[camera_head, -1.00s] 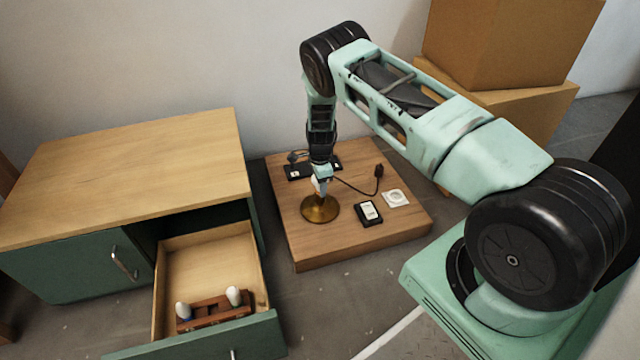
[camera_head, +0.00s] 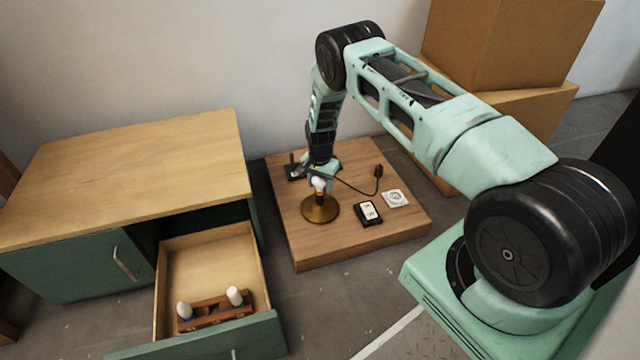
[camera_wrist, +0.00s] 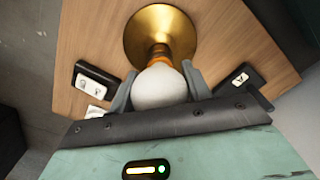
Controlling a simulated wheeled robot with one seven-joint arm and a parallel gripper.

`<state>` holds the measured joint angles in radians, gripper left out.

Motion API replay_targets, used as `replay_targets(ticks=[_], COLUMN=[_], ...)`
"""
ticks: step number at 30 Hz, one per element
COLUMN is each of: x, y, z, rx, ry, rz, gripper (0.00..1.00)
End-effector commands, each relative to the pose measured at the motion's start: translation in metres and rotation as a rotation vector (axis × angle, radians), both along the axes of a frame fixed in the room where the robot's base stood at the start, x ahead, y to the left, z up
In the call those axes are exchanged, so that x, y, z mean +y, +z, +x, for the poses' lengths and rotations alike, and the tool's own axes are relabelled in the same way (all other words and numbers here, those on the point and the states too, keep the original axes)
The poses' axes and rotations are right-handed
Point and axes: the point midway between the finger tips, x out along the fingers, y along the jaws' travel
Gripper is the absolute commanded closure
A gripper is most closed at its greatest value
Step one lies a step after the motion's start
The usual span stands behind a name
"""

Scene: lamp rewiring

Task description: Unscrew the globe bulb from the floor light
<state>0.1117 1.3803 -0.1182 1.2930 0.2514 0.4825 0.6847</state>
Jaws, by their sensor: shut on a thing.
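The floor light (camera_head: 320,209) has a round brass base and stands on the low wooden platform. It also shows in the wrist view (camera_wrist: 160,28). The white globe bulb (camera_wrist: 160,87) sits at the top of its stem, over an orange-brass neck; it shows small in the head view (camera_head: 319,183). My gripper (camera_wrist: 160,84) is shut on the globe bulb, with one grey finger on each side of it. In the head view my gripper (camera_head: 319,181) points down over the light. The picture does not show whether the bulb's thread is still engaged.
On the platform (camera_head: 297,244) lie a black switch box (camera_head: 368,213), a white socket plate (camera_head: 395,198), a dark plug (camera_head: 378,171) on a cord and a black strip (camera_head: 294,172). An open drawer (camera_head: 208,262) at left holds a wooden rack (camera_head: 214,311) with two bulbs. Boxes (camera_head: 500,45) stand behind.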

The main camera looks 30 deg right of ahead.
Motion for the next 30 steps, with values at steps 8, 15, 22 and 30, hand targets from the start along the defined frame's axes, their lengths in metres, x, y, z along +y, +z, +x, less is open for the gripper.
replay_targets(ticks=[8, 15, 22, 30], x=[-0.0005, -0.0002, -0.0002, -0.0004], y=[0.0007, 0.0004, 0.0004, 0.0007], z=[-0.0001, -0.0001, -0.0002, -0.0003], rx=[0.000, 0.000, 0.000, -0.001], ry=[0.472, 0.598, 0.618, 1.052], rz=[0.001, 0.000, 0.000, 0.002], gripper=[0.72, 0.72, 0.72, 0.72])
